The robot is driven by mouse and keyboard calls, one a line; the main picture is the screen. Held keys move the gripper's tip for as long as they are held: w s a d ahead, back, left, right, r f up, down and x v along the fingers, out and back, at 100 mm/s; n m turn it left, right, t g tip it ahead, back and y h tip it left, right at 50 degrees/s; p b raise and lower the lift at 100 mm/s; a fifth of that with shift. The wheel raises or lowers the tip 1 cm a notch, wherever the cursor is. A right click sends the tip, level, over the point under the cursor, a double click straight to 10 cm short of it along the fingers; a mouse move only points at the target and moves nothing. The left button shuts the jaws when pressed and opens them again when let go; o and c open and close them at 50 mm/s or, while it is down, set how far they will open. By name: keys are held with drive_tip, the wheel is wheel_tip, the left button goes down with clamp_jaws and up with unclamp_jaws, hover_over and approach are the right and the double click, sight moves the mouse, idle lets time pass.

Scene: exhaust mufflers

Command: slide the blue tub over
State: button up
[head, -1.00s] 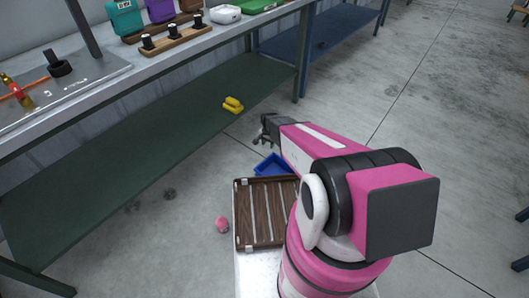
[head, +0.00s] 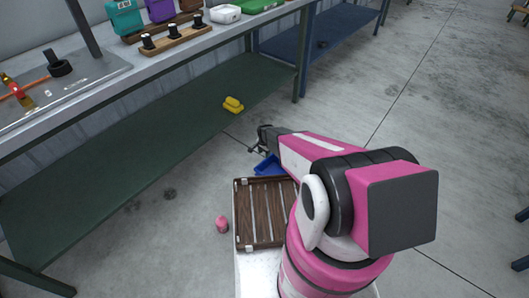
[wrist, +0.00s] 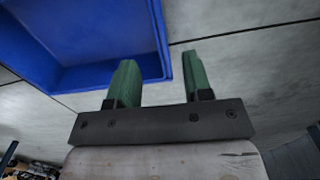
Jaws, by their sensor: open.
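The blue tub (head: 266,167) is in the head view, just beyond the wooden slatted tray and partly hidden by my arm. In the wrist view the tub (wrist: 90,40) fills the upper left, with its interior and a corner showing. My gripper (wrist: 158,62) is open, with two green fingers apart and nothing seen held. In the wrist view the left finger overlaps the tub's near wall, the right finger is over floor outside it, and the tub's corner shows between them. I cannot tell whether they touch. In the head view my gripper (head: 257,140) is beside the tub's far side.
The wooden slatted tray (head: 262,213) is left of my arm, with a small pink object (head: 222,224) beside it. A yellow object (head: 233,105) lies on the green lower shelf (head: 150,140) of the workbench. Open grey floor (head: 420,110) lies to the right.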

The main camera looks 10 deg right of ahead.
sight(265, 160)
wheel_tip(265, 160, down, 10)
drive_tip(key=shift+r, duration=0.2)
clamp_jaws()
